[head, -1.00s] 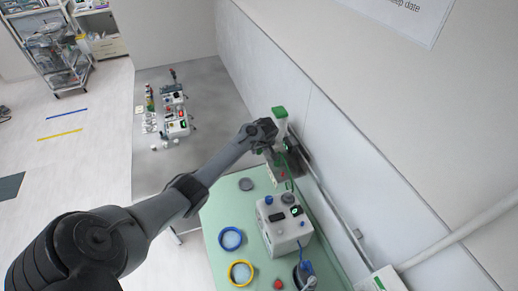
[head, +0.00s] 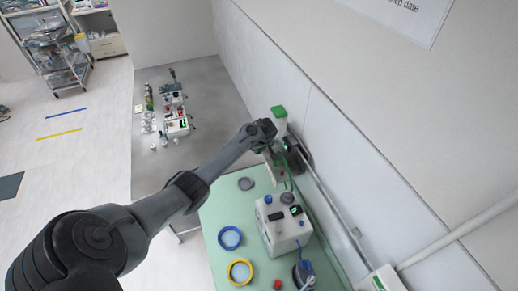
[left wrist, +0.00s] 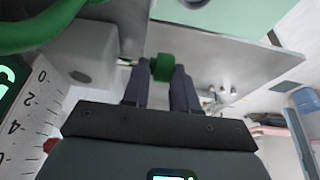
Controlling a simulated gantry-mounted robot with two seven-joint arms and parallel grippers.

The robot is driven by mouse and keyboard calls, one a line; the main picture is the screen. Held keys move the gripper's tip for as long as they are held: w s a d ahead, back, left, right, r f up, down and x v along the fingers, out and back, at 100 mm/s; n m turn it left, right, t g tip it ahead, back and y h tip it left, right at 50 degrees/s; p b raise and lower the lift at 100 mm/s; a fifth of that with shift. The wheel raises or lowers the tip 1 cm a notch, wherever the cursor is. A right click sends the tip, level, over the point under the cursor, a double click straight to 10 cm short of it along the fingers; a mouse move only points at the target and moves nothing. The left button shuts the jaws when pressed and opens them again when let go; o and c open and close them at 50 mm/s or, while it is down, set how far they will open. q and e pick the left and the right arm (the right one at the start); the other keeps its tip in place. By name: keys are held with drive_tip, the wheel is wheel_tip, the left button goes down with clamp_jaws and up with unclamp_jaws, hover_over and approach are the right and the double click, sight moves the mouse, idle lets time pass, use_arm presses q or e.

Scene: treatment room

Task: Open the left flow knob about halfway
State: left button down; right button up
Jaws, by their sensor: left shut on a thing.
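The flow knob (left wrist: 163,67) is green and sits between the two dark fingers of my left gripper (left wrist: 162,85) in the left wrist view. The fingers are shut on it, one on each side. A pale block (left wrist: 85,62) is next to it, and a white scale with numbers (left wrist: 30,118) stands at the left. In the head view my left gripper is at the wall unit with a green top (head: 279,112), and the hand mostly hides the knob. How far the knob is turned cannot be told. My right gripper is not in view.
A green-topped table (head: 212,206) below the arm holds a white device (head: 283,232), a blue ring (head: 230,238) and a yellow ring (head: 240,271). A rail (head: 335,210) runs along the wall. A green tube (left wrist: 45,28) passes close by in the left wrist view.

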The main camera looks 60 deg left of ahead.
use_arm(q)
drive_tip(key=shift+s+a, duration=0.1)
drive_tip(key=shift+a+h, duration=0.1)
drive_tip(key=shift+h, duration=0.6)
drive_tip(key=shift+a+f+g+h+b, duration=0.15)
drive_tip(key=shift+g+h+b, duration=0.25)
drive_tip(key=shift+h+b, duration=0.25)
drive_tip(key=h+b, duration=0.1)
drive_tip(key=b, duration=0.1)
drive_tip(key=h+b, duration=0.1)
drive_tip(key=shift+a+b, duration=0.25)
drive_tip(key=shift+b, duration=0.1)
drive_tip(key=shift+a+g+h+b, duration=0.1)
drive_tip(key=shift+g+h+b, duration=0.3)
drive_tip(key=shift+b, duration=0.35)
drive_tip(key=c, duration=1.2)
unclamp_jaws()
drive_tip(key=shift+o, duration=1)
drive_tip(key=shift+s, duration=0.15)
